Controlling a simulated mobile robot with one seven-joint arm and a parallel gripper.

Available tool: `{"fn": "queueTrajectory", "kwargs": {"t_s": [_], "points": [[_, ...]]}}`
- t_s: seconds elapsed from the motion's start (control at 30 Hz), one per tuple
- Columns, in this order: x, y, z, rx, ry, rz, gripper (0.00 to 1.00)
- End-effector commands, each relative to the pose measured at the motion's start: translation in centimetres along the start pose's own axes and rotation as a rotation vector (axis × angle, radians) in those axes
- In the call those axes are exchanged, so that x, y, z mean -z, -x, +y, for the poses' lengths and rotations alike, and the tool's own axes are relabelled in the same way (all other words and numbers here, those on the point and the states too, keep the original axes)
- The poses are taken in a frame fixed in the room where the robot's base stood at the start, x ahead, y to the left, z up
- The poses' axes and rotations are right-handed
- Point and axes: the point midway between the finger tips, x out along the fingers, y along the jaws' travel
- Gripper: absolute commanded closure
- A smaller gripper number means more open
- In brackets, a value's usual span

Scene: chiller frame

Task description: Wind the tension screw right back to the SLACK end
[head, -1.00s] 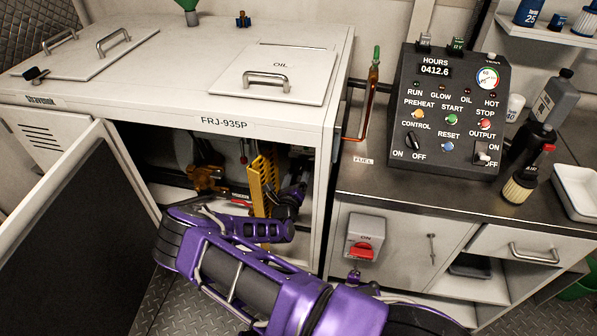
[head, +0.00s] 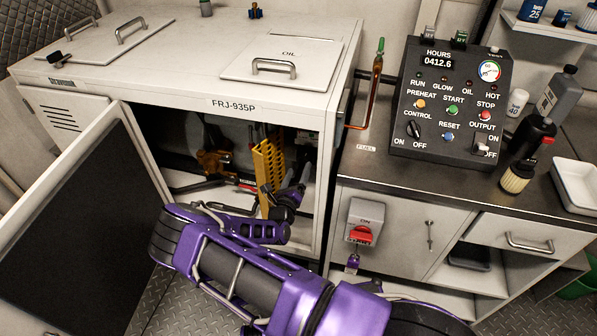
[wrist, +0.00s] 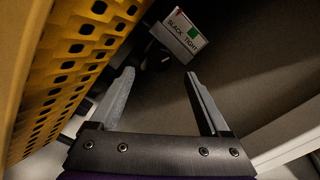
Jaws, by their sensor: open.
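In the wrist view a small pale plate (wrist: 178,36) reads SLACK and TIGHT and has a green patch. A small dark part shows just below it, between and beyond my fingertips; I cannot tell if it is the tension screw's head. My gripper (wrist: 160,78) is open and empty, its two grey fingers pointing toward the plate and apart from it. In the head view my purple arm reaches into the open cabinet (head: 268,107). The fingertips and the screw cannot be made out there.
A yellow perforated guard (wrist: 75,70) stands close along the left of my gripper; it also shows in the head view (head: 270,178). The open cabinet door (head: 75,215) is at the left. A red switch (head: 360,234) is on the right-hand cabinet. Darker open room lies right of the fingers.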

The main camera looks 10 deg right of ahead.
Motion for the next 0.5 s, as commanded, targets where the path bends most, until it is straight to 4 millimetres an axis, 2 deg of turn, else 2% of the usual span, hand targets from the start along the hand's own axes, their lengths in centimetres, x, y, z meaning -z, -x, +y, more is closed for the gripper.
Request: {"fn": "queueTrajectory", "kwargs": {"t_s": [0.13,0.4,0.5], "points": [[0.1,1.5,0.3,-0.001,-0.106,0.001,0.2],[0.5,6.9,0.4,-0.002,-0.521,0.002,0.2],[0.6,7.9,0.2,-0.002,-0.612,0.001,0.2]]}}
